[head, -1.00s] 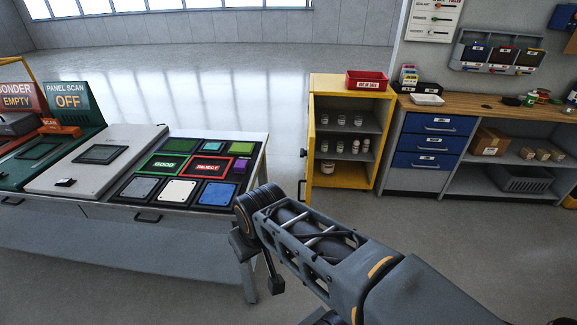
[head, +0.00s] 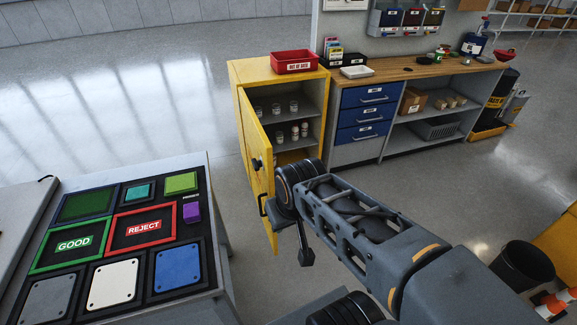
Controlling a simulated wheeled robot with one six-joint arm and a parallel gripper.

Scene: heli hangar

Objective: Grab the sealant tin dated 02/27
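The yellow cabinet (head: 237,75) stands ahead with its door (head: 256,150) swung open toward me. Several small pale tins (head: 276,108) stand on its upper shelf and several more tins (head: 300,131) on the shelf below. They are too small for any date to be read, so I cannot tell which is dated 02/27. My arm reaches across the lower middle of the view, in front of the cabinet's lower part. The fingers of my gripper cannot be made out, and nothing held shows.
A red bin (head: 294,62) labelled "out of date" sits on the cabinet. A panel table (head: 215,200) with GOOD and REJECT frames stands at left, near the cabinet door. A wooden-topped workbench (head: 400,72) with blue drawers is at right. A black waste bin (head: 523,266) stands lower right.

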